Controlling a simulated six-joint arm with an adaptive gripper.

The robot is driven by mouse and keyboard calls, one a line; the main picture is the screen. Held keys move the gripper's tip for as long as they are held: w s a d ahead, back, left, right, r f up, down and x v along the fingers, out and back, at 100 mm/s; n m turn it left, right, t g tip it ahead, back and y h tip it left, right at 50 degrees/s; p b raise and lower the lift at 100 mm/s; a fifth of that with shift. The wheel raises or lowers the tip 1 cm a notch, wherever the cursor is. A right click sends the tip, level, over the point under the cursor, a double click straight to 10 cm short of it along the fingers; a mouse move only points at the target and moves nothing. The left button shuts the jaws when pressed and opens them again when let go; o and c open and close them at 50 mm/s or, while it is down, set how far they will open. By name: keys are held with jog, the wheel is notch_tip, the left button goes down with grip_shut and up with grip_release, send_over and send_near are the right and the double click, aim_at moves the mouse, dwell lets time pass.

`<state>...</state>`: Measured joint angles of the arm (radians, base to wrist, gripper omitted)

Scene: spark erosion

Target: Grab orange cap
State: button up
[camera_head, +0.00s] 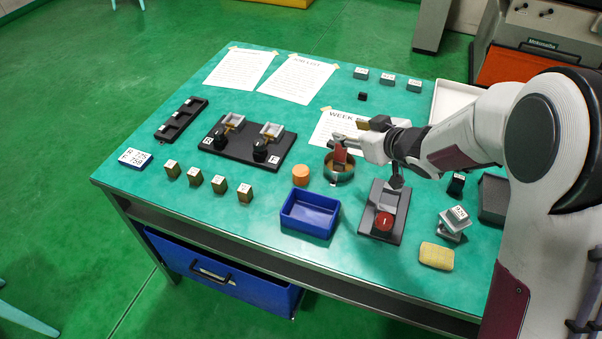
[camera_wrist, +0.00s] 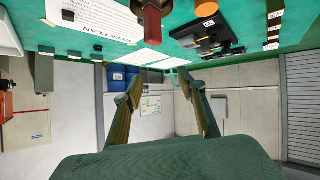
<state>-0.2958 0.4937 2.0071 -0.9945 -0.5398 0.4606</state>
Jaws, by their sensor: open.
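The orange cap (camera_head: 301,174) is a short round piece standing on the green table top, just left of a round metal pot (camera_head: 339,172) and behind a blue tray. In the wrist view the orange cap (camera_wrist: 206,8) shows at the top edge, right of centre, partly cut off. My gripper (camera_head: 346,133) is in the air above and behind the pot, to the right of the cap and apart from it. Its two fingers (camera_wrist: 166,88) are spread with nothing between them in the wrist view.
A red-handled tool (camera_head: 341,151) stands in the pot, close to my gripper. The blue tray (camera_head: 308,228) is in front of the cap. A black fixture board (camera_head: 232,158) lies to the left, with several small labelled blocks (camera_head: 219,184) before it. A dark stand (camera_head: 369,220) is at right.

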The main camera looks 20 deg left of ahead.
aim_at(303, 172)
jog(key=s+a+f+n+g+y, duration=0.2)
jog(key=s+a+f+g, duration=0.1)
jog(key=a+f, duration=0.4)
jog(key=shift+s+a+y, duration=0.4)
jog(key=shift+s+a, duration=0.15)
jog(key=shift+s, duration=0.15)
jog(key=shift+f, duration=0.15)
jog(key=shift+f, duration=2.75)
jog(key=shift+f, duration=0.15)
jog(key=shift+f, duration=0.55)
jog(key=shift+x, duration=2.45)
